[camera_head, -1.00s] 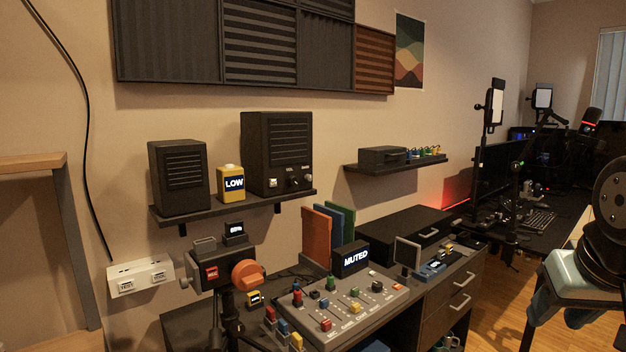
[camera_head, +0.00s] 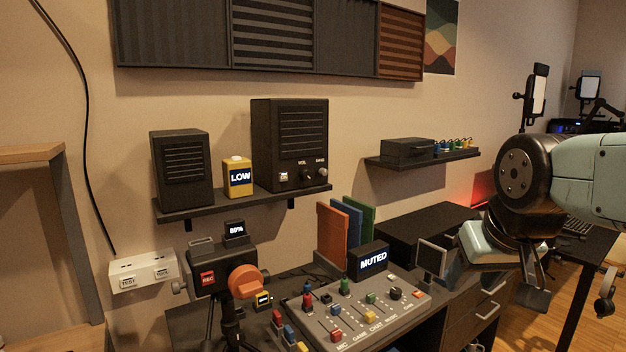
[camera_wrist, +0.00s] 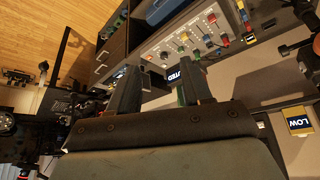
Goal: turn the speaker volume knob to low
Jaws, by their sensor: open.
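The large black speaker (camera_head: 290,145) stands on the right of the wall shelf. Its lower front has a small lit switch and two dark knobs. The volume knob (camera_head: 305,175) is the left one, under the "VOL" label. A yellow box (camera_head: 238,178) reading "LOW" stands between this speaker and a smaller black speaker (camera_head: 181,169). In the wrist view the yellow box (camera_wrist: 299,122) shows at the right edge. My gripper (camera_wrist: 157,80) is open and empty, its two dark fingers apart. My arm is right of the speaker, well away from the knob.
Below the shelf (camera_head: 190,209) is a mixer (camera_head: 375,315) with several faders and a "MUTED" display (camera_head: 372,259). A camera (camera_head: 222,272) stands to its left. Upright orange, blue and green folders (camera_head: 334,240) stand behind the mixer. A second shelf (camera_head: 425,160) is to the right.

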